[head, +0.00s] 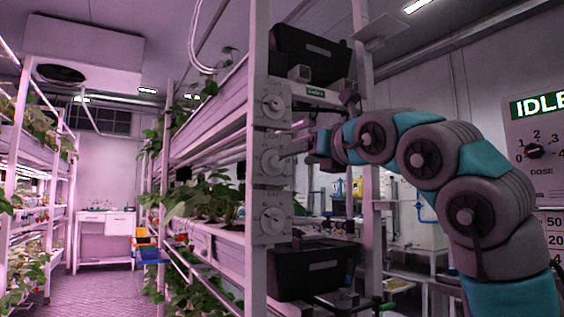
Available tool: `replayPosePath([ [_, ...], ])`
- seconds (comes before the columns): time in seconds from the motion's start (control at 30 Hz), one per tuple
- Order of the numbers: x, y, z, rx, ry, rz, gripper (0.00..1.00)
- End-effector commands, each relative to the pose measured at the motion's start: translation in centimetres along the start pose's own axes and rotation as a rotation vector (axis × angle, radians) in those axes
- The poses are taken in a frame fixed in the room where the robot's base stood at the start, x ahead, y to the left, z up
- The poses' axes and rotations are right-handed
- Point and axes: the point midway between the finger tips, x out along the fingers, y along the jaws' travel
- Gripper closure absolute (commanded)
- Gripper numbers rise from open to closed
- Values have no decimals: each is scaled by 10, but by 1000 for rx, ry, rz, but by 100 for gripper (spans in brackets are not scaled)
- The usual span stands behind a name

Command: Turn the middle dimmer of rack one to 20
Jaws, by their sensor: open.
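Three white dimmer boxes with round dials sit one above another on the end post of the rack (258,45). The middle dimmer (273,161) is partly in view, with its knob facing me; its setting is too small to read. The upper dimmer (271,104) and the lower dimmer (272,221) are above and below it. My gripper (293,135) is open, at the end of the arm coming from the right. It is close to the right edge of the middle dimmer, near its upper part. I cannot tell whether it touches the knob.
Black bins (310,57) and (312,268) hang on the rack above and below the dimmers. A panel with an IDLE sign (537,105) and dose dial stands at right. The aisle (115,288) at left is clear.

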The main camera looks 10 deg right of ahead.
Motion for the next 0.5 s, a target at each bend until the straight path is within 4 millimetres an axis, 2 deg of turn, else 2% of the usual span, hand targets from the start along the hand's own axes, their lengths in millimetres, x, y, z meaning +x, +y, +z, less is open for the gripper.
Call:
replayPosePath([
  [0.5, 68, 1, 2, 3, 1, 3, 33],
])
